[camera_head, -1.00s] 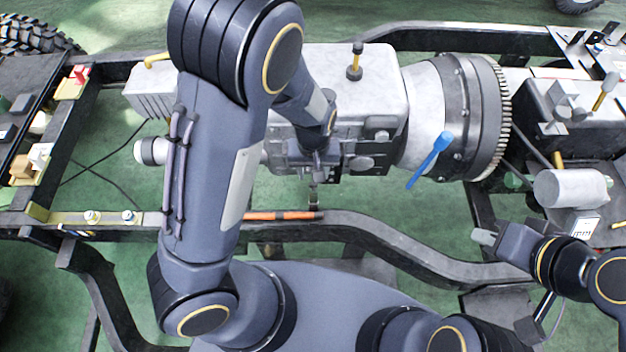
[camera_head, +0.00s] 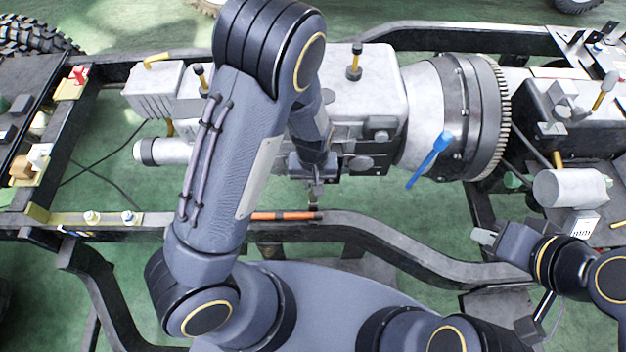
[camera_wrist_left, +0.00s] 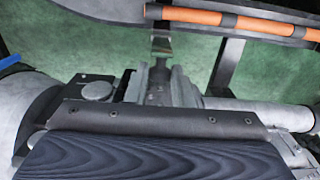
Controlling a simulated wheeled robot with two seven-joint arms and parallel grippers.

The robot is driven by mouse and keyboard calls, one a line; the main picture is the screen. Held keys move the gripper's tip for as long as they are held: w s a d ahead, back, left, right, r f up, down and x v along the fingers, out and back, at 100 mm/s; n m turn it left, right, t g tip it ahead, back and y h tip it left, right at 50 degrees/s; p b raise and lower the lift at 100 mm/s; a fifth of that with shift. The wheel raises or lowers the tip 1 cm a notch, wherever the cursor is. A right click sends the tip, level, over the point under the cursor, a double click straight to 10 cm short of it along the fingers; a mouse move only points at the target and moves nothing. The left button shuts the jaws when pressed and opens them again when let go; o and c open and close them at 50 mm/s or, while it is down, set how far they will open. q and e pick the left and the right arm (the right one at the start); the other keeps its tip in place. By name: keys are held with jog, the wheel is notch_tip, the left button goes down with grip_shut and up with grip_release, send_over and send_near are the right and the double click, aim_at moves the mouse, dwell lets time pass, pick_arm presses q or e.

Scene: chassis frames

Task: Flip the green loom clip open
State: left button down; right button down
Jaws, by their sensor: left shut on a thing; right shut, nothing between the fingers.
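My left gripper (camera_head: 315,190) is low beside the front rail, close to the right end of an orange loom (camera_head: 284,216). It also shows in the left wrist view (camera_wrist_left: 161,62), shut on a small, dull grey-green piece (camera_wrist_left: 162,44) just short of the orange loom (camera_wrist_left: 235,20). I cannot tell surely whether this piece is the green loom clip; no bright green clip stands out. My right gripper (camera_head: 485,238) is shut and empty at the right, above the frame rail and away from the loom.
The black chassis rail (camera_head: 390,240) runs along the front. The grey gearbox (camera_head: 375,90) and bell housing stand behind my left gripper. A blue-handled lever (camera_head: 430,160) sticks up at the housing. A silver cylinder (camera_head: 570,188) lies near my right gripper.

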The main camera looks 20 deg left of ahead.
pick_arm(q)
jog(key=w+g, duration=0.1)
jog(key=w+f+g, duration=0.1)
jog(key=w+a+g+h+b, duration=0.1)
jog(key=g, duration=0.1)
jog(key=shift+f, duration=0.15)
dwell(0.4)
jog(key=c, duration=1.3)
grip_release()
